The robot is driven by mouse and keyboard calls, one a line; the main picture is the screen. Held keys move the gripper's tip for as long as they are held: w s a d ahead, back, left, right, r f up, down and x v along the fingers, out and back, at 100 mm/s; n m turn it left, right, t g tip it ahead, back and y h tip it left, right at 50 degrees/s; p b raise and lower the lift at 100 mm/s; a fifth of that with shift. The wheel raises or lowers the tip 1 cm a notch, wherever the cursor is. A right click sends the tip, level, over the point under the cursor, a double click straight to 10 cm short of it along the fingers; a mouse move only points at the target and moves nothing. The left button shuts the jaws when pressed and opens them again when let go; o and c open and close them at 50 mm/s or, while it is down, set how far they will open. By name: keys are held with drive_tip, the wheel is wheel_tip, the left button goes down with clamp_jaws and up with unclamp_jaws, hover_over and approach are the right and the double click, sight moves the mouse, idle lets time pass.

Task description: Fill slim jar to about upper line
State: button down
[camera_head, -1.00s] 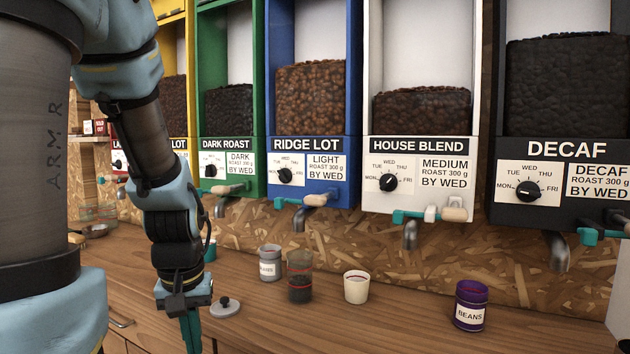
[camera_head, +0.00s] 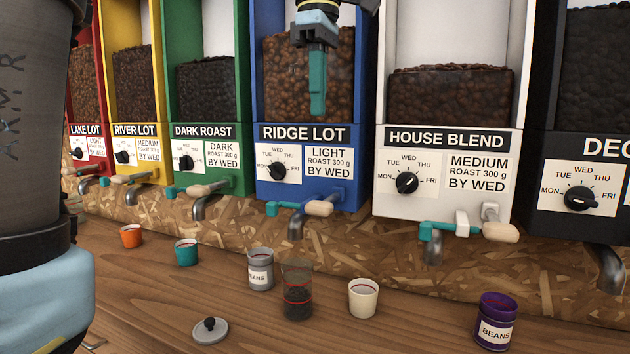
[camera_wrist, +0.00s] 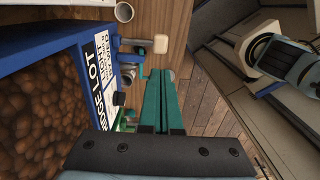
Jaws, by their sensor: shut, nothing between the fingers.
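A slim clear glass jar (camera_head: 297,292) with red lines stands upright on the counter, between a grey jar and a cream cup. Dark beans fill its lower part; the exact level against the lines is too small to tell. It stands roughly below the spout (camera_head: 296,226) of the blue Ridge Lot dispenser (camera_head: 345,185). That dispenser's teal handle with a wooden knob (camera_head: 320,208) lies crosswise. My gripper (camera_head: 317,108) is shut and empty, pointing down in front of the Ridge Lot bean window, well above the handle. The wrist view shows its teal fingers (camera_wrist: 162,80) together beside the dispenser.
The grey BEANS jar (camera_head: 261,272), cream cup (camera_head: 363,299), purple BEANS jar (camera_head: 495,322), teal cup (camera_head: 187,253) and orange cup (camera_head: 131,237) stand on the counter (camera_head: 160,285). A grey knobbed lid (camera_head: 210,332) lies in front. The House Blend dispenser (camera_head: 450,178) adjoins on the right.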

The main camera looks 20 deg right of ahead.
sight(318, 202)
drive_tip(key=shift+f, duration=0.1)
wheel_tip(318, 202, down, 14)
drive_tip(key=shift+p, duration=0.95)
